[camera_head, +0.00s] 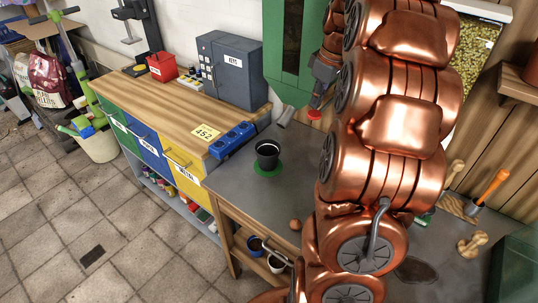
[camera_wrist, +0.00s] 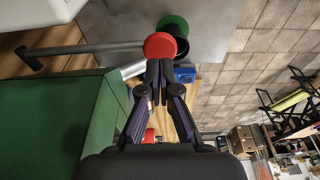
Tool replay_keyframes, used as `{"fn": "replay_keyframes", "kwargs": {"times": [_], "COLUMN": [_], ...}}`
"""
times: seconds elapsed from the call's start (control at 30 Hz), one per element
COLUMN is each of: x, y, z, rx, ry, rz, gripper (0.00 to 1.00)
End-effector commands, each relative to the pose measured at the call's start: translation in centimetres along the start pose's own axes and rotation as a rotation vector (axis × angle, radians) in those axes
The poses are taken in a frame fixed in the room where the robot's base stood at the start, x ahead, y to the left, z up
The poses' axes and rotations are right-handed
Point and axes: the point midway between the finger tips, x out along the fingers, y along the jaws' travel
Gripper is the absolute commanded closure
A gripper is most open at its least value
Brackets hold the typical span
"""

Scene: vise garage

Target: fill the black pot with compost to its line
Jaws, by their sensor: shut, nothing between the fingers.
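The black pot (camera_head: 267,155) stands upright on a round green mat (camera_head: 264,172) on the grey bench top. Its inside looks dark; I cannot make out a line or a fill level. A grey spout (camera_head: 286,116) projects below the green cabinet (camera_head: 287,40), up and right of the pot. A red round knob (camera_head: 314,114) is beside it. My gripper (camera_head: 317,101) is shut and empty just above the knob. In the wrist view, my fingertips (camera_wrist: 160,62) point at the red knob (camera_wrist: 160,45); contact cannot be told. The knob partly hides the pot (camera_wrist: 187,47) and mat there.
A small brown ball (camera_head: 295,225) is near the bench's front. My arm hides much of the bench's right side. Bare bench surrounds the mat.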

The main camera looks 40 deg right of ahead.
Motion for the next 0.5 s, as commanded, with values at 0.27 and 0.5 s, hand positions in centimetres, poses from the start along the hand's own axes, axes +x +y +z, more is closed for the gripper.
{"fn": "replay_keyframes", "kwargs": {"times": [0.27,0.5], "x": [0.09,0.95], "y": [-0.01,-0.04], "z": [0.01,0.18], "rx": [0.0,0.0], "ry": [0.0,-0.001], "rz": [0.0,-0.001], "gripper": [1.0,1.0]}}
